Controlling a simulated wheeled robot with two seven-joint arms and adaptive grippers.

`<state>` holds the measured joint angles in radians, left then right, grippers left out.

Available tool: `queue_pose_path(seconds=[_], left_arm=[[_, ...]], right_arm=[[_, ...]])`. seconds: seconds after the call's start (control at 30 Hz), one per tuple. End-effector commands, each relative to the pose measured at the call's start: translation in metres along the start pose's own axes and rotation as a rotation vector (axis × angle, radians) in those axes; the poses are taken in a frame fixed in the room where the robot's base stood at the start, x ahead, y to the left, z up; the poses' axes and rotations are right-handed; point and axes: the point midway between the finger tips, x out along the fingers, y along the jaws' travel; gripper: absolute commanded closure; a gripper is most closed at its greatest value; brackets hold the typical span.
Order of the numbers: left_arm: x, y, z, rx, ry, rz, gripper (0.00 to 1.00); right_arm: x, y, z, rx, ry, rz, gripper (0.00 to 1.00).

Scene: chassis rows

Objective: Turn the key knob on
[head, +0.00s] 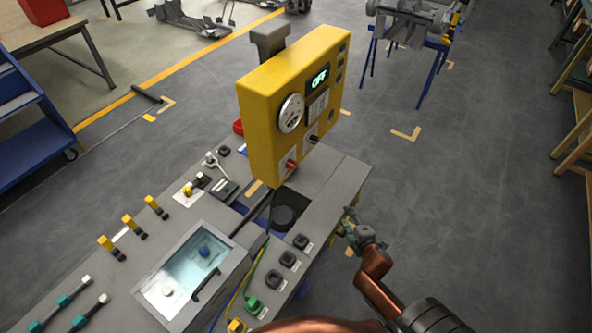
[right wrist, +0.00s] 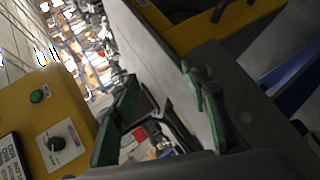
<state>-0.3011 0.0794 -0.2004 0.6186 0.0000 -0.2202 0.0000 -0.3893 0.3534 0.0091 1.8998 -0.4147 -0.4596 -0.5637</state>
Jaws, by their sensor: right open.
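The yellow control box (head: 290,95) stands on the grey console, with a display reading OFF and a round gauge. On its lower front are a red knob (head: 290,165) and a black knob (head: 313,139), each on a pale label. I cannot tell for sure which is the key knob. A black knob (right wrist: 58,143) on a pale label also shows at the left of the right wrist view. My right gripper (head: 349,224) is open and empty, below and right of the box, beside the console's right edge, apart from both knobs. My left gripper is out of view.
The console (head: 335,185) carries several black switches, a green button (head: 253,305), a glass-lidded window (head: 187,270) and yellow-topped levers at left. A blue cart (head: 25,130) stands far left.

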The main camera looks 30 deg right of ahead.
Motion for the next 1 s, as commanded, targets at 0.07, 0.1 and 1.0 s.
queue_pose_path(seconds=[0.07, 0.1, 1.0], left_arm=[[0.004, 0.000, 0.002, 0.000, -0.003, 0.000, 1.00], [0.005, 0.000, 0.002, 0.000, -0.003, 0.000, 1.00], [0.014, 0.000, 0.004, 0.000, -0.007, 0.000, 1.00]], right_arm=[[0.000, 0.047, -0.011, -0.153, 0.051, 0.109, 0.59], [-0.001, 0.070, -0.019, -0.246, 0.080, 0.168, 0.59], [-0.042, 0.218, -0.182, -1.554, 0.398, 0.880, 0.59]])
